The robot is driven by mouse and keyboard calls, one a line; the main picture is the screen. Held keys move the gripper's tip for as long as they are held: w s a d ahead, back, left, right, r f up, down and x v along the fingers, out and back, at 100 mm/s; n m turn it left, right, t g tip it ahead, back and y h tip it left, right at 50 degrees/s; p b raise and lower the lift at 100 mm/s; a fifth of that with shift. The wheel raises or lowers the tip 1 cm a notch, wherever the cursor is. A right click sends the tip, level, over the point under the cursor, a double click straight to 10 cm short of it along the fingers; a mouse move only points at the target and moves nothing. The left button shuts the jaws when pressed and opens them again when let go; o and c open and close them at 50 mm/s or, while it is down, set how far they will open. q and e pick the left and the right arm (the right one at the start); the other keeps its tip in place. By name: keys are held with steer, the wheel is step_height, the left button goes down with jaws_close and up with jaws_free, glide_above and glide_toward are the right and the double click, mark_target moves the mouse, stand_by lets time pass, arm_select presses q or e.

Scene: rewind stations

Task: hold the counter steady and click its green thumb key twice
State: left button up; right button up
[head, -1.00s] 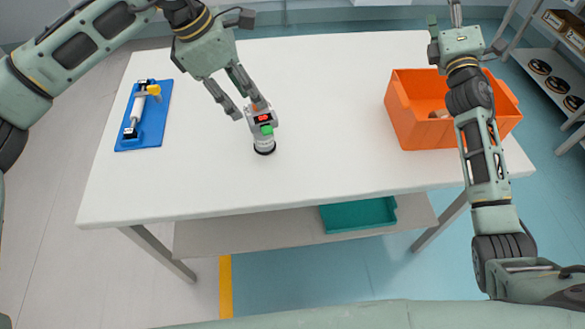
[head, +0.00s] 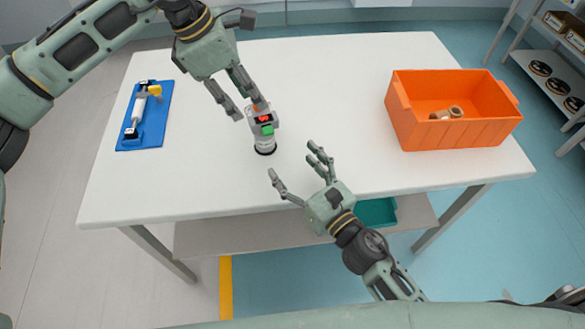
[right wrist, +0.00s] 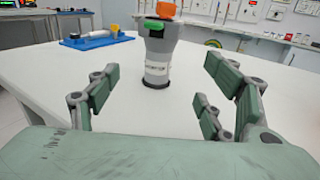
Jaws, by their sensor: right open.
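The counter (head: 265,143) stands upright on the white table, a grey cylinder with a dark base ring, a red display and a green thumb key (head: 267,130). My left gripper (head: 250,110) is over the counter's top from behind, fingers apart; one finger overlaps the top, and contact is unclear. My right gripper (head: 294,165) is open and empty, in front of the counter at the table's front edge, its fingers pointing toward it.
A blue board (head: 150,128) with a white cylinder and yellow knob lies at the table's left. An orange bin (head: 450,133) holding tan pieces (head: 447,113) stands at the right. A teal tray (head: 376,213) sits on the lower shelf. The table between counter and bin is clear.

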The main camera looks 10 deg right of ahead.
mark_target(266, 139)
steer(key=shift+s+a+f, duration=0.25)
steer(key=shift+a, duration=0.05)
steer(key=shift+w+a, duration=0.15)
steer(key=shift+w, duration=0.05)
steer(key=x, duration=1.1)
steer(key=shift+w+f, duration=0.15)
steer(key=c, duration=1.5)
arm_select(q)
jaws_close()
